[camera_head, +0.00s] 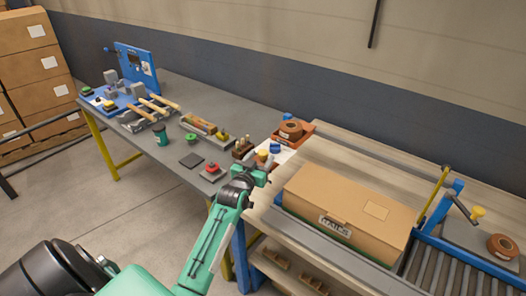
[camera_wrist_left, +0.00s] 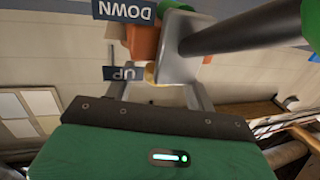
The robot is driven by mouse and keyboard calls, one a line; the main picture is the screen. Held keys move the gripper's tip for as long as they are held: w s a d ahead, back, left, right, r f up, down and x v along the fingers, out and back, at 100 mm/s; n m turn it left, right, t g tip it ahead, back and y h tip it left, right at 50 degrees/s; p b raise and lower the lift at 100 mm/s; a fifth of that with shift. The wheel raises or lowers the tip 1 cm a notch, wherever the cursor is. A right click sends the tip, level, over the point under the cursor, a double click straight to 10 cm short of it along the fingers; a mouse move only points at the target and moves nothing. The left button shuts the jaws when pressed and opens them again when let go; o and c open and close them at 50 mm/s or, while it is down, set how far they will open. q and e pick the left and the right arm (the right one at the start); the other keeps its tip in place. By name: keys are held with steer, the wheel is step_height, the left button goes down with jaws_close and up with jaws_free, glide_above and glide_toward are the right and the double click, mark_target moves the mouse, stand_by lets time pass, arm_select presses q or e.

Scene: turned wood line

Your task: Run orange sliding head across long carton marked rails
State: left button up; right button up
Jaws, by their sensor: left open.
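The long brown carton (camera_head: 360,200) marked RAILS lies on the wood-topped line at the right, with its label facing front. An orange block carrying a brown tape roll (camera_head: 291,127) sits behind the carton's left end; it looks like the orange sliding head. My left gripper (camera_head: 266,166) is open at the carton's left end, in front of the orange block and apart from the carton. In the left wrist view an orange block (camera_wrist_left: 145,42) shows beyond the fingers, beside DOWN (camera_wrist_left: 124,10) and UP (camera_wrist_left: 124,73) signs. My right gripper is out of view.
Small bottles and a white sheet crowd the space by my left gripper. A grey workbench (camera_head: 176,92) with tools and a red button (camera_head: 211,168) stands at the left. A yellow-knobbed lever (camera_head: 478,212), tape roll (camera_head: 503,246) and rollers (camera_head: 435,270) lie right of the carton.

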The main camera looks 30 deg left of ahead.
arm_select(q)
steer(key=shift+w+a, duration=0.15)
steer(key=shift+w, duration=0.55)
steer(key=shift+w+a, duration=0.1)
steer(key=shift+w, duration=0.55)
jaws_close()
